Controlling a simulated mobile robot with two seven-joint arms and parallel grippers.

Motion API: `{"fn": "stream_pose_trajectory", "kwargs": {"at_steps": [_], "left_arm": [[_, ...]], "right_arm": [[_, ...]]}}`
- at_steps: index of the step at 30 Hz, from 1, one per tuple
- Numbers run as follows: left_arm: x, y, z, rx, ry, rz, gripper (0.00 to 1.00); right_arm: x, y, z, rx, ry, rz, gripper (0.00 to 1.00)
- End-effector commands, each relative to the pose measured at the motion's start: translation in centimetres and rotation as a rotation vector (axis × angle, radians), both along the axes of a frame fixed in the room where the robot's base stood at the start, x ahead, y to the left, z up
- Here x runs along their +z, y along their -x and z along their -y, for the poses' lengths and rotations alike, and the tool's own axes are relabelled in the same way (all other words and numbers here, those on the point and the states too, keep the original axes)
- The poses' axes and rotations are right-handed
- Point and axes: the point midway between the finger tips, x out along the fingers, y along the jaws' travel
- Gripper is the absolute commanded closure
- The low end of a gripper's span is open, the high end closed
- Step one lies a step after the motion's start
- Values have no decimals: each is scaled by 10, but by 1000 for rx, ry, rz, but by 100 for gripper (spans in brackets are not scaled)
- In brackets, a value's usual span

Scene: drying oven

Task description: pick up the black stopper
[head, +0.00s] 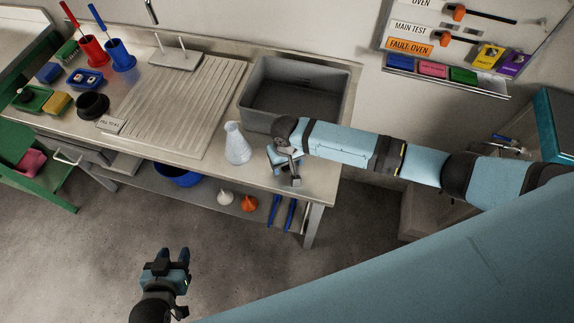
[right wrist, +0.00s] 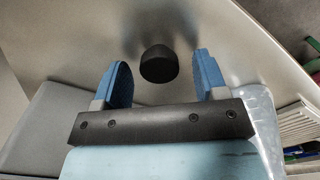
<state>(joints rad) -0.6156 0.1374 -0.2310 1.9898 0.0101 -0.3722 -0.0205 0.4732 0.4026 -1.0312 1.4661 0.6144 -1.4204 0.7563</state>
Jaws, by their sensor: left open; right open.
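The black stopper (right wrist: 158,64) shows in the right wrist view as a small dark round piece on the steel worktop. It lies between and slightly beyond the two blue fingers of my right gripper (right wrist: 162,76), with a gap on each side. In the head view my right gripper (head: 287,163) is over the front right of the bench, and I cannot make out the stopper there. My right gripper is open and empty. My left gripper (head: 168,264) is open and empty, over the floor in front of the bench.
A glass flask (head: 237,146) stands just left of my right gripper. Behind is a grey sink (head: 251,119), with a ribbed drainboard (head: 190,98) to its left. Red (head: 92,53) and blue (head: 120,57) cups and a black bowl (head: 92,106) stand further left.

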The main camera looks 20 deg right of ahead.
Motion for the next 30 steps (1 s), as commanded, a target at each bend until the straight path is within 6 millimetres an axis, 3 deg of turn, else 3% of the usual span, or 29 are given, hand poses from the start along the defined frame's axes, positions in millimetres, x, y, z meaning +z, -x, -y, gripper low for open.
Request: {"fn": "stream_pose_trajectory", "kwargs": {"at_steps": [5,9,12,23,30], "left_arm": [[0,0,-1,3,-2,0,57],[0,0,-1,2,-2,-1,57],[0,0,-1,3,-1,-1,57],[0,0,0,1,0,0,57],[0,0,0,0,1,0,57]], "right_arm": [[0,0,0,0,0,0,36],[0,0,0,0,0,0,68],[0,0,0,0,0,0,87],[2,0,0,0,0,1,87],[24,-1,0,0,-2,3,87]]}}
